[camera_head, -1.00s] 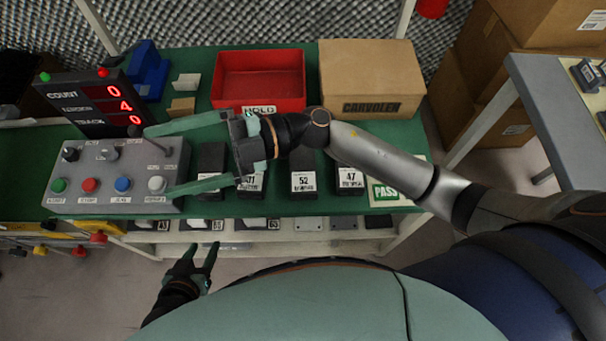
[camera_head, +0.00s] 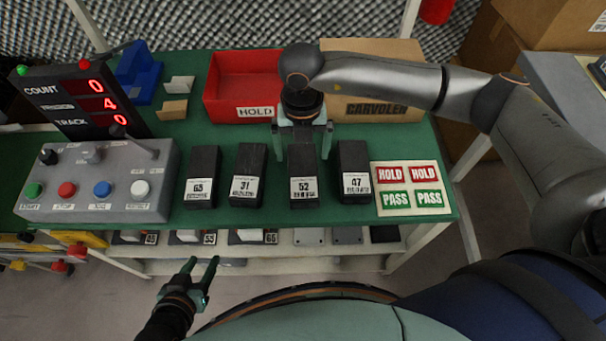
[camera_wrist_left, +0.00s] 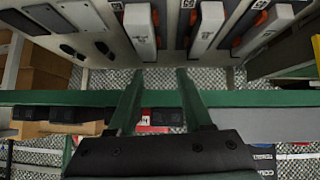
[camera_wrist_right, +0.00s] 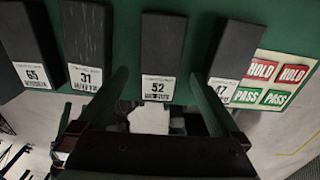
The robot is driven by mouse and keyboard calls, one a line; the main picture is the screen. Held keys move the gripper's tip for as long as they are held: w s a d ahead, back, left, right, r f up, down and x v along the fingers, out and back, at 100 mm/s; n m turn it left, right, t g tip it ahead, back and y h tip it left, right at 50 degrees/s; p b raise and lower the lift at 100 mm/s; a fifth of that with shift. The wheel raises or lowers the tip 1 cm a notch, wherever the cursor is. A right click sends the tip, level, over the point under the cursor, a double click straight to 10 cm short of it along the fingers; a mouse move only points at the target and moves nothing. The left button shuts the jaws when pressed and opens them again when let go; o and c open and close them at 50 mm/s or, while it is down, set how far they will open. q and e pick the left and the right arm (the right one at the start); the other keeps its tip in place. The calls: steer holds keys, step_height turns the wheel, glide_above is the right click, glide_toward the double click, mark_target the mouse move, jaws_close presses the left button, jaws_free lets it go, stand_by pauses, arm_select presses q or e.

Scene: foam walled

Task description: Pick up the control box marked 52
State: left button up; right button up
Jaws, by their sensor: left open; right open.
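The control box marked 52 (camera_head: 303,188) is a black block with a white label. It stands on the green bench top between boxes 31 (camera_head: 247,175) and 47 (camera_head: 353,172). My right gripper (camera_head: 303,150) is open above it, its fingers pointing down on either side of the far part of the box. In the right wrist view, box 52 (camera_wrist_right: 158,50) lies between and beyond the open fingers (camera_wrist_right: 160,88). My left gripper (camera_head: 205,270) is open and empty, low in front of the bench; its fingers (camera_wrist_left: 155,75) show in the left wrist view.
Box 65 (camera_head: 202,178) stands left of box 31. A button panel (camera_head: 100,182) and a count display (camera_head: 85,102) are at the left. A red HOLD bin (camera_head: 228,98) and a carton (camera_head: 380,108) stand behind. HOLD/PASS stickers (camera_head: 410,187) lie at the right.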

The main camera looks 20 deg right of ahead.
mark_target(303, 168)
steer(key=shift+f, duration=1.55)
step_height(303, 168, down, 4)
steer(key=shift+s+r+b, duration=0.1)
steer(key=shift+r+b, duration=0.1)
steer(key=shift+b, duration=0.35)
steer(key=shift+f, duration=0.5)
steer(key=shift+c, duration=0.2)
steer(key=c, duration=0.8)
arm_select(q)
steer(key=shift+w+a+t, duration=0.2)
steer(key=shift+w+t, duration=0.15)
steer(key=shift+t, duration=0.05)
arm_select(e)
steer(key=shift+r, duration=0.1)
steer(key=c, duration=0.7)
